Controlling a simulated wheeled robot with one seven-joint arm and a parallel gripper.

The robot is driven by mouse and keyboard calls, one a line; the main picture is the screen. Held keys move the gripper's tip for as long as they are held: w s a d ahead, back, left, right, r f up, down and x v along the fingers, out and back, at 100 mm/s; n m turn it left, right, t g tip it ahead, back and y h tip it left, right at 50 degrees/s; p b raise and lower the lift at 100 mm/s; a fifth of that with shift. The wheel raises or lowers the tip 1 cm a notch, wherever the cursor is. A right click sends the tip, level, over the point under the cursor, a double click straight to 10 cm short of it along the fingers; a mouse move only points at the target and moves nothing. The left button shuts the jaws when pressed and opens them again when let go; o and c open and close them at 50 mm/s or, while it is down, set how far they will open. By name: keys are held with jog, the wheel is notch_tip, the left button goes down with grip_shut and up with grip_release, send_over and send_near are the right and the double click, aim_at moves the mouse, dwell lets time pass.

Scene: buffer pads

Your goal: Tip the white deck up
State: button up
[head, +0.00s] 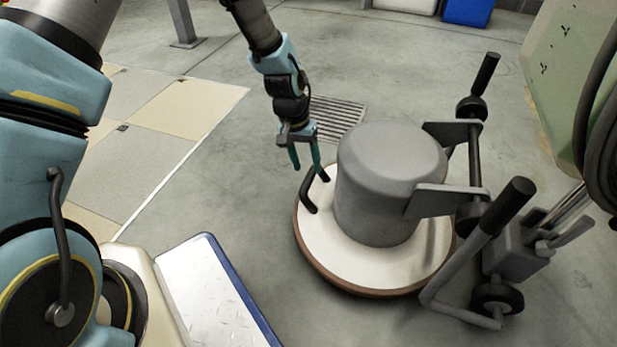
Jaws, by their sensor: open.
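The white deck (330,250) is a round disc with a brown lower edge, low over the floor and looking level. A grey cylindrical housing (385,170) stands on it. A black loop handle (308,195) rises from the deck's left rim. My gripper (306,168) points down just above this handle, with its two teal fingers apart. The right finger overlaps the top of the handle in the picture; I cannot tell whether they touch. Nothing shows held between the fingers.
Grey brackets join the housing to a frame with black grips (508,205) and small wheels (497,299) at the right. A floor grate (338,115) lies behind my gripper. A green cabinet (575,70) stands far right.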

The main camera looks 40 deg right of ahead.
aim_at(309, 174)
jog(key=shift+s+d+f+b, duration=0.15)
jog(key=shift+f+b, duration=0.15)
jog(key=shift+f, duration=0.55)
jog(key=shift+s+d+f+b, duration=0.1)
jog(key=shift+f+b, duration=0.15)
jog(key=shift+f, duration=0.55)
grip_shut()
